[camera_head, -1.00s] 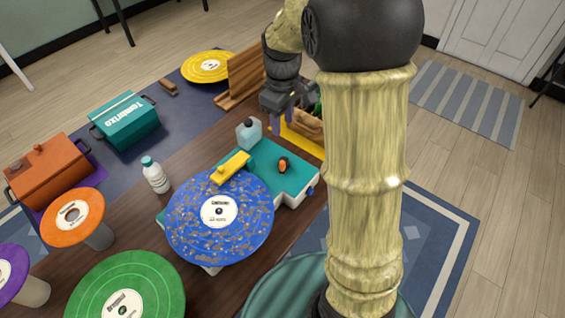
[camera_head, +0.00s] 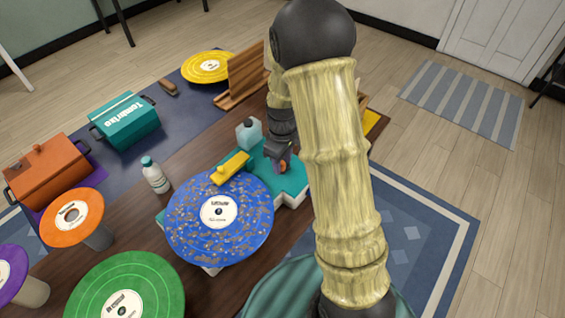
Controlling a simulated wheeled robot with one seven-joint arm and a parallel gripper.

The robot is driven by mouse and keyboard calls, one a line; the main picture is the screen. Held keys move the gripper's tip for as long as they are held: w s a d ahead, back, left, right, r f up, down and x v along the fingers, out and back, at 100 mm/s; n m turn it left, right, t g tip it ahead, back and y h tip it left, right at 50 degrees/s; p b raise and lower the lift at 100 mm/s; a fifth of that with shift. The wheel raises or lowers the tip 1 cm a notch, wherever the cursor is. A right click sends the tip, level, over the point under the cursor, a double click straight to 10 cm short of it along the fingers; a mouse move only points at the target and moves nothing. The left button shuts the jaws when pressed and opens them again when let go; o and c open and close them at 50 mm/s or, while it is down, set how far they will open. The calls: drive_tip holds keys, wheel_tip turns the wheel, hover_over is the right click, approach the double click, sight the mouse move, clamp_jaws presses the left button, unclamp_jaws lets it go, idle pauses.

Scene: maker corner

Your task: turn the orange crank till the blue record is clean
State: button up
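The blue record (camera_head: 245,228) lies on the teal and white cleaning machine (camera_head: 294,181), with brown specks spread over its face and a white label in the middle. A yellow arm (camera_head: 231,167) reaches over the record's back edge. The orange crank (camera_head: 283,168) is on the machine's teal top, right of the record, and only a small part of it shows. My gripper (camera_head: 281,158) is down at the crank, with its fingers beside or around it. The fingers are small and partly hidden, so I cannot tell whether they are closed on it.
Green (camera_head: 155,284) and orange (camera_head: 88,207) records are on stands at the left. A wooden rack (camera_head: 238,78) stands behind. My arm hides the machine's right side.

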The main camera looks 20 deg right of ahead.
drive_tip(key=shift+f, duration=0.7)
clamp_jaws()
